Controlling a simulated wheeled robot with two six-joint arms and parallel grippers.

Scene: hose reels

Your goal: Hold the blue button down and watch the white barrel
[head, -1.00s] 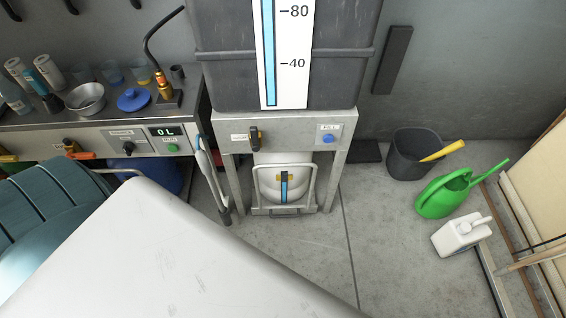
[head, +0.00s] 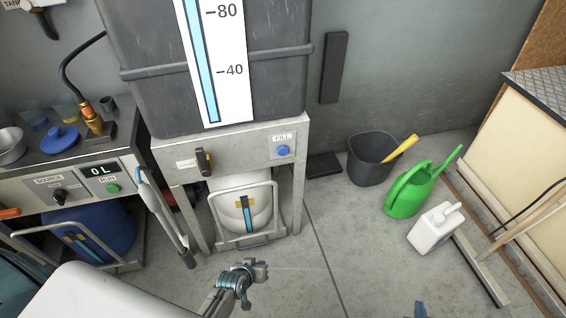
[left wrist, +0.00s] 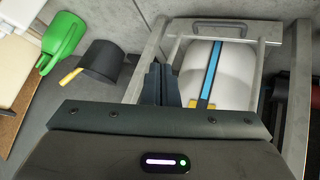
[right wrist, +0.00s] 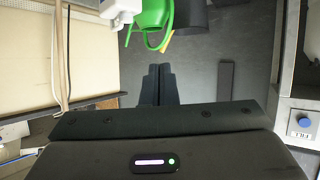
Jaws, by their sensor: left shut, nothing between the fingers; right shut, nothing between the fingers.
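The blue button (head: 283,151) sits under a FILL label on the right of the grey stand's front panel. It also shows at the right edge of the right wrist view (right wrist: 304,122). No gripper touches it. The white barrel (head: 229,212) stands in the frame below, with a blue strip and a yellow marker on its front. It fills much of the left wrist view (left wrist: 190,75). My left gripper (head: 245,278) is shut and empty, in front of and below the barrel. My right gripper (head: 420,309) is shut and empty at the bottom edge, well right of the stand.
A grey tank (head: 275,80) with a blue level gauge (head: 205,60) stands above the panel, which has a black-and-brass lever (head: 203,161). A bench stands left. A black bucket (head: 367,165), green watering can (head: 408,192) and white jug (head: 434,228) stand right. Floor between is clear.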

